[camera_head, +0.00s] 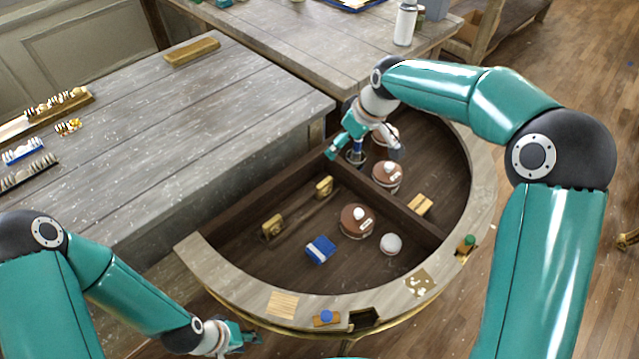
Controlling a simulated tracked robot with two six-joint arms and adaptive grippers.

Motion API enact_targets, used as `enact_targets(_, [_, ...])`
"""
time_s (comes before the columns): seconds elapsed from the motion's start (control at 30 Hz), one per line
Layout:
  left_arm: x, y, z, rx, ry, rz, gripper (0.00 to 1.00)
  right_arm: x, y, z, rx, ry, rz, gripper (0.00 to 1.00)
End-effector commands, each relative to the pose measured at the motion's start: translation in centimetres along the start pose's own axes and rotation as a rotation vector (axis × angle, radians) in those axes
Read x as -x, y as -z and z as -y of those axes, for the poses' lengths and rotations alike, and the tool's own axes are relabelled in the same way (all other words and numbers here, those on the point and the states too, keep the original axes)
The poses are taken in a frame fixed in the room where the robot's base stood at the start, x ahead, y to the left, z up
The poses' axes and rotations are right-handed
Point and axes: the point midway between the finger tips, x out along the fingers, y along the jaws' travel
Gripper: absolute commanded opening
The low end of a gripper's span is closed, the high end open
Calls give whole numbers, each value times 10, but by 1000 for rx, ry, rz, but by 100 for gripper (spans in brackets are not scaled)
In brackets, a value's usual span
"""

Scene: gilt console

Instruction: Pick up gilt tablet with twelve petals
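A flat gilt tablet (420,283) with a pattern lies on the pale rim of the curved console (237,292), at the lower right. Two small gilt blocks with round marks, one nearer (272,226) and one farther (324,187), stand inside the console near its straight back wall. Petals are too small to count on any of them. My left gripper (243,339) is at the bottom, outside the rim and left of the flat tablet; it looks open and empty. My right gripper (364,151) is open, fingers spread, over the far part of the console near a glass with something blue.
Brown round lidded pots (356,222), a white ball (391,244), a blue-and-white block (320,249) and a wooden block (420,204) stand inside, split by a divider (400,214). The rim carries a wooden tile (282,304) and blue and green knobs. A grey table (170,130) adjoins.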

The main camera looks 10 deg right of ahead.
Motion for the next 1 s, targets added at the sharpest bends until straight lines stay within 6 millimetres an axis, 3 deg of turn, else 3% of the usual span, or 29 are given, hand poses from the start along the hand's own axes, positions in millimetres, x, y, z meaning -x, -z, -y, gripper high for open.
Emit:
enact_targets(0.1, [-21, 0, 8, 0, 0, 1, 40, -20, -10, -2, -3, -2, -1, 88])
enact_targets(0.47, [-56, 0, 20, 0, 0, 1, 40, -56, -21, 1, 5, 1, -1, 88])
enact_targets(0.67, [-56, 0, 20, 0, 0, 1, 40, -72, -20, 3, 8, 4, 1, 88])
enact_targets(1.0, [-46, 0, 17, 0, 0, 0, 40, -141, -19, 4, 8, 5, 3, 88])
